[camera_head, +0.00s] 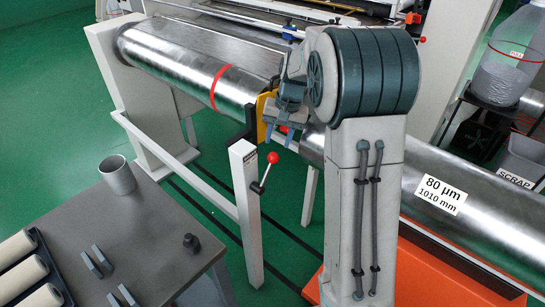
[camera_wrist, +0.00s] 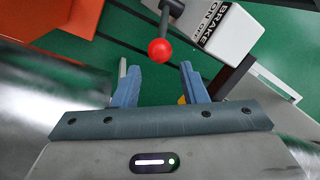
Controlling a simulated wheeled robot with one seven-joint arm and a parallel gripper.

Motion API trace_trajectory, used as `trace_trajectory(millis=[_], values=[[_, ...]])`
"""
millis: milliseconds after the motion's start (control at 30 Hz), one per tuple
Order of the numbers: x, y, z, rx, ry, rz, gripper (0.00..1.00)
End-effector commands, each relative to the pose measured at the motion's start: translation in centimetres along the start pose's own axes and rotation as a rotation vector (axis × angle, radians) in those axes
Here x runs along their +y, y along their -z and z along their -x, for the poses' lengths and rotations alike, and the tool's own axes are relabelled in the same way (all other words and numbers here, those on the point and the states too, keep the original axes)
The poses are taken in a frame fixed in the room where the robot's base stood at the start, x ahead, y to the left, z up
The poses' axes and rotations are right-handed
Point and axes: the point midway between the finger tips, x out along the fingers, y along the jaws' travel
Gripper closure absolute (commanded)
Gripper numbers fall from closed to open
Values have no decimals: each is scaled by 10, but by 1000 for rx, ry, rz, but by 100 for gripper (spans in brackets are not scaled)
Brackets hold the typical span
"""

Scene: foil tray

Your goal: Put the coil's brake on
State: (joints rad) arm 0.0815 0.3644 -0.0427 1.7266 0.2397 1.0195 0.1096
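The brake lever has a red ball knob (camera_head: 272,157) on a dark arm and is mounted on a white post (camera_head: 243,170). In the wrist view the knob (camera_wrist: 160,50) shows ahead of my fingers, and the post's top (camera_wrist: 228,32) carries a label with "BRAKE", "ON" and "OFF". I cannot tell which setting the lever points to. The metallic coil (camera_head: 480,215), marked "80 µm 1010 mm", lies at the right, partly behind my arm. My gripper (camera_wrist: 158,75) is open and empty. The knob appears beyond the gap between its blue fingertips, apparently untouched.
A shiny roller (camera_head: 170,65) with a red band is at the upper left. A grey table (camera_head: 145,235) with a metal cup (camera_head: 117,174) stands at the lower left. A white rail (camera_head: 180,155) runs behind the post. An orange platform (camera_head: 420,270) lies below the coil.

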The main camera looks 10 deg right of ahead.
Motion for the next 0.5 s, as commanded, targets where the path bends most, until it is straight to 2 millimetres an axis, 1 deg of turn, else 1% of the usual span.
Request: trace_trajectory(millis=[33, 200, 300, 400, 500], values=[[0, -1, -12, -5, -1, 0, 61], [0, -1, -47, -4, -1, -1, 61], [0, 0, -62, -2, -1, -1, 61], [0, 0, -74, -2, -1, 0, 61], [1, 0, -80, -1, -1, 0, 61]])
